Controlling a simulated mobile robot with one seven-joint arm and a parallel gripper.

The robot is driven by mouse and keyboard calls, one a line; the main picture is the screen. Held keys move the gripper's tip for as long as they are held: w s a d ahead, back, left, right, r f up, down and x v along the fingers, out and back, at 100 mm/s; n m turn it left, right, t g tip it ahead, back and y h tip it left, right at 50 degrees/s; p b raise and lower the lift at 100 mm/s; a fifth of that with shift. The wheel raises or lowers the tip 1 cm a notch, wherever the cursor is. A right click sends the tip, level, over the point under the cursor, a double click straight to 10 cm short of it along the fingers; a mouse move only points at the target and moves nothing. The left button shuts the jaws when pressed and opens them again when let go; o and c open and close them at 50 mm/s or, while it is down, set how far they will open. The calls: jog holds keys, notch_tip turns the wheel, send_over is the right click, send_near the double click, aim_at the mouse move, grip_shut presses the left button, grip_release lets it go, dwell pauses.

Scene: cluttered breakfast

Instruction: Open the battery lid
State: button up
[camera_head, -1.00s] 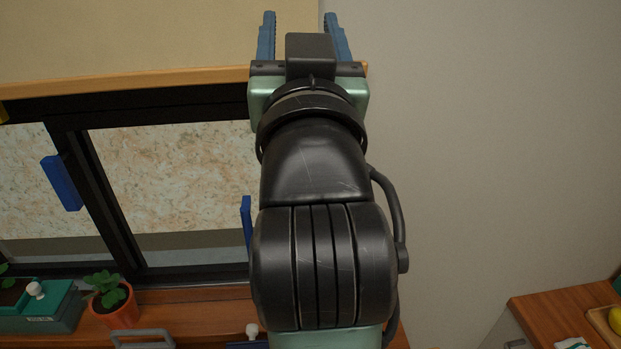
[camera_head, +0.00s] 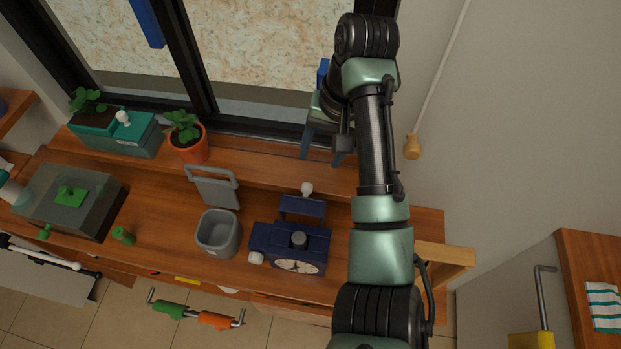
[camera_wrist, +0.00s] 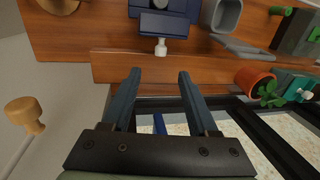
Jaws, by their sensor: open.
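A dark blue clock-like device (camera_head: 296,262) with a pale dial stands on the wooden counter. At its back is a dark blue flap (camera_head: 302,206) with a white knob (camera_head: 307,188); I take this as the battery lid. I cannot tell whether it is shut. The flap (camera_wrist: 164,24) and knob (camera_wrist: 161,46) also show in the wrist view. My gripper (camera_head: 325,147) is open and empty, behind the device near the window, pointing down. In the wrist view, my gripper (camera_wrist: 160,75) has the knob ahead of it, lined up between its fingers but apart.
A grey bin (camera_head: 218,233) with its lid raised stands left of the device. A potted plant (camera_head: 188,138) and a green box (camera_head: 116,134) stand along the window. A wooden pull (camera_head: 412,147) hangs on a cord to the right. A raised wooden ledge (camera_wrist: 190,68) runs behind the device.

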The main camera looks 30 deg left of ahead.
aim_at(308, 185)
jog(key=f, duration=0.3)
jog(key=a+f, duration=0.1)
jog(key=f, duration=0.3)
jog(key=s+a+f, duration=0.1)
jog(key=f, duration=0.2)
jog(key=shift+f, duration=0.4)
jog(key=shift+w, duration=0.1)
grip_shut()
dwell(0.7)
